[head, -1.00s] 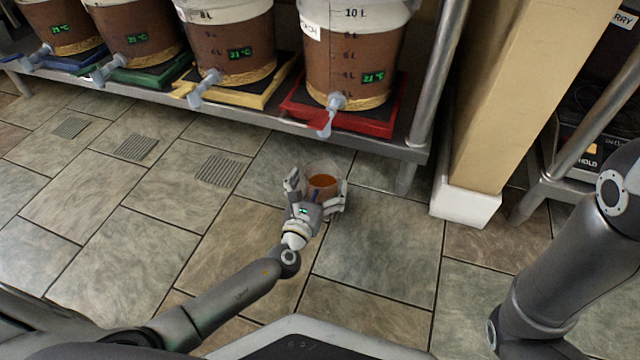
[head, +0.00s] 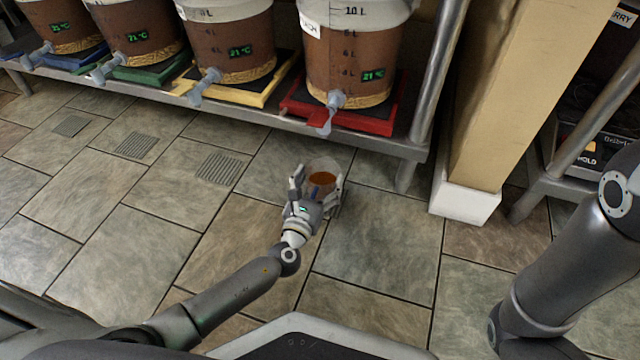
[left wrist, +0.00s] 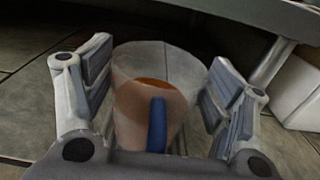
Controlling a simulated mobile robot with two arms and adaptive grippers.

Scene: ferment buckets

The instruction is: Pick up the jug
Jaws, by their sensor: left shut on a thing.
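The jug (head: 323,168) is a clear vessel with orange-brown liquid in its lower part. In the head view it is over the floor tiles, in front of the rack; whether its base touches the floor cannot be told. The left wrist view shows the jug (left wrist: 140,62) upright, its blue handle (left wrist: 157,125) facing my wrist. My left gripper (head: 317,184) is shut on the jug, one finger on each side of it. The fingers partly hide the jug's sides in the head view. My right arm shows at the right edge, but its gripper is out of view.
Behind the jug is a low metal rack (head: 375,148) with several brown buckets with taps on coloured trays. The red tray (head: 378,122) is nearest, its bucket tap (head: 331,112) overhanging the front. A tan post (head: 490,110) with white base stands right. The floor leftward is clear.

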